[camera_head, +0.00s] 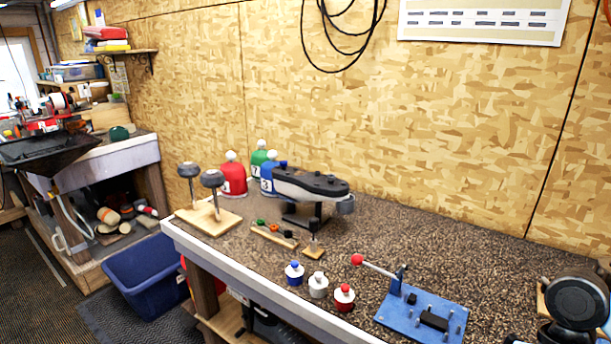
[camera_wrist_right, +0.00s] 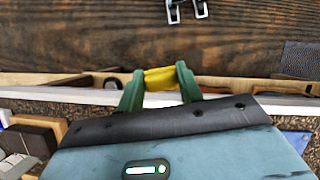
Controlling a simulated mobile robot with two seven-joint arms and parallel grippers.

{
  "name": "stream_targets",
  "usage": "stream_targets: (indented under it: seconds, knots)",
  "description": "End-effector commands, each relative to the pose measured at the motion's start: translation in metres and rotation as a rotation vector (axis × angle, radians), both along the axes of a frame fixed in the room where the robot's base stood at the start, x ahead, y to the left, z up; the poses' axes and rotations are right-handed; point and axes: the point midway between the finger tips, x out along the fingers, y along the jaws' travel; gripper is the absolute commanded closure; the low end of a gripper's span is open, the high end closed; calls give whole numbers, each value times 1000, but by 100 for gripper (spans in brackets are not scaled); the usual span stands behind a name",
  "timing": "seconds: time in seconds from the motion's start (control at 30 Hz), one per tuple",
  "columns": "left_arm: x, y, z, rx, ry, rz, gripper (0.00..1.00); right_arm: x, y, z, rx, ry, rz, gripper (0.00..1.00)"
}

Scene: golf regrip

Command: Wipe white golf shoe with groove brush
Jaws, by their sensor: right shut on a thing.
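An upturned golf shoe (camera_head: 299,187), white-sided with a dark sole on top, rests on a dark stand (camera_head: 302,215) towards the back of the bench. In the right wrist view, the green fingers of my right gripper (camera_wrist_right: 160,80) are shut on a yellow thing (camera_wrist_right: 160,79). Only a short part of it shows, so I cannot tell whether it is the groove brush. The gripper's fingers do not show in the head view, and no contact with the shoe shows. My left gripper is not in view.
On the speckled bench (camera_head: 440,240) are a wooden stand with two club heads (camera_head: 212,178), coloured headcovers (camera_head: 233,180), a small wooden rack (camera_head: 273,236), a small block with an upright piece (camera_head: 314,250), three bottles (camera_head: 318,286) and a blue lever fixture (camera_head: 422,315). Bench right of the shoe is clear.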

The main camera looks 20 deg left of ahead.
Motion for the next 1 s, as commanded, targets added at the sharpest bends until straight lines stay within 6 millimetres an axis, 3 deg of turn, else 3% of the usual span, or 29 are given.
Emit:
stream_targets:
  seconds: [0.17, 0.27, 0.5, 0.63, 0.8, 1.0]
  knots:
    - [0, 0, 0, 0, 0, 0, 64, 0, 0, -3, 0, 1, 0, 89]
    - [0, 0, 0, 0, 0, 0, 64, -3, 1, -19, 1, 6, 0, 89]
    - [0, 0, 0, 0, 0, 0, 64, -21, 1, -92, 4, 9, -2, 89]
    - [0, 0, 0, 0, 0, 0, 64, -31, 1, -121, 2, 4, -1, 89]
    - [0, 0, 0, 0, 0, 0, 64, -37, 0, -137, 0, 1, 1, 89]
    - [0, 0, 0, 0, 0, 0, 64, -37, 0, -139, -1, -1, 1, 89]
